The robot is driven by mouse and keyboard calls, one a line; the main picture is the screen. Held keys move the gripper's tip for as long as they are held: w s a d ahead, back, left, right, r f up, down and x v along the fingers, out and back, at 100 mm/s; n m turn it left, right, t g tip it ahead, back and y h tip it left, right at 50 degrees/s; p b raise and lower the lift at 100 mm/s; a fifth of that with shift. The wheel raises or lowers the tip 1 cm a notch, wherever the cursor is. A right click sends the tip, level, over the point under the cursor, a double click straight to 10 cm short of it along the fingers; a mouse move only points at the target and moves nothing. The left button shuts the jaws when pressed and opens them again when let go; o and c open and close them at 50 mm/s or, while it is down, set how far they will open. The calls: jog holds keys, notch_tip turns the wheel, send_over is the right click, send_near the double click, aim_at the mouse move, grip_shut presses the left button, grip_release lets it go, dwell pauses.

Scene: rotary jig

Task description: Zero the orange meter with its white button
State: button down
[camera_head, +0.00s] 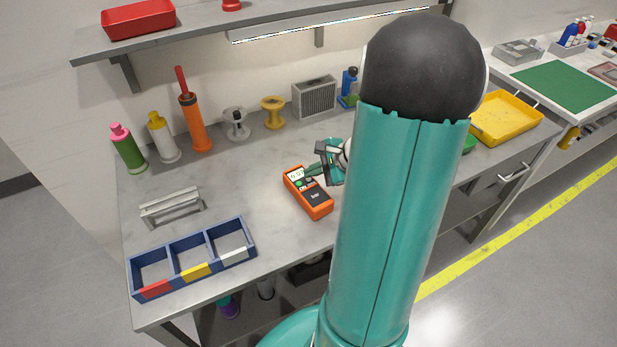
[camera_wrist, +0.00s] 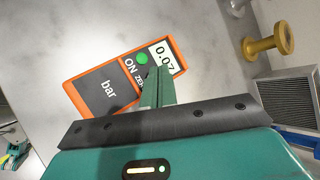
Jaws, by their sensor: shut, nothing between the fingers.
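The orange meter (camera_head: 316,203) lies on the grey bench, with its display toward the back wall. In the wrist view the meter (camera_wrist: 71,91) shows a display (camera_wrist: 162,52) reading about 0.07, a green button (camera_wrist: 141,57) marked ON, part of the ZERO label and a dark panel marked bar. The white button is not visible there; my fingers cover the area beside the green button. My gripper (camera_head: 307,173) is shut and empty, its tips over the meter's button area near the display. It also shows in the wrist view (camera_wrist: 160,73). I cannot tell whether the tips touch.
A blue three-part bin (camera_head: 192,258) and a grey rack (camera_head: 171,207) stand to the left. Bottles, an orange pump (camera_head: 194,122) and spools (camera_head: 273,113) line the back. A yellow tray (camera_head: 506,118) is at right.

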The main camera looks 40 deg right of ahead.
jog(key=shift+f, duration=0.2)
dwell(0.3)
jog(key=shift+r, duration=0.7)
notch_tip(320, 180, up, 6)
jog(key=shift+f, duration=0.1)
dwell(0.6)
dwell(0.3)
